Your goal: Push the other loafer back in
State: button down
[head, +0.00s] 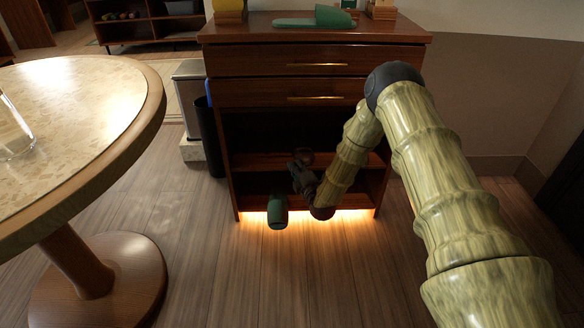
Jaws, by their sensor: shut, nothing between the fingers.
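A green loafer (278,211) pokes out over the front edge of the cabinet's low shelf, with its rounded end toward me. Its far part is dim inside the cabinet. My gripper (301,172) is dark and shut, with nothing in it. In the picture it is just above and right of the loafer, in front of the cabinet's open lower part. I cannot tell whether it touches the loafer or a shelf. The wooden cabinet (318,88) has two closed drawers above open shelves. Another green shoe-like thing (314,20) lies on the cabinet top.
A round table (75,100) with a glass (14,135) stands at the left. A black bin (209,138) and a grey bin (188,95) stand left of the cabinet. The wooden floor (255,275) in front of the cabinet is clear. My arm comes in from the right.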

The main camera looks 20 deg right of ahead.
jog(key=shift+w+d, duration=0.1)
jog(key=shift+d, duration=0.15)
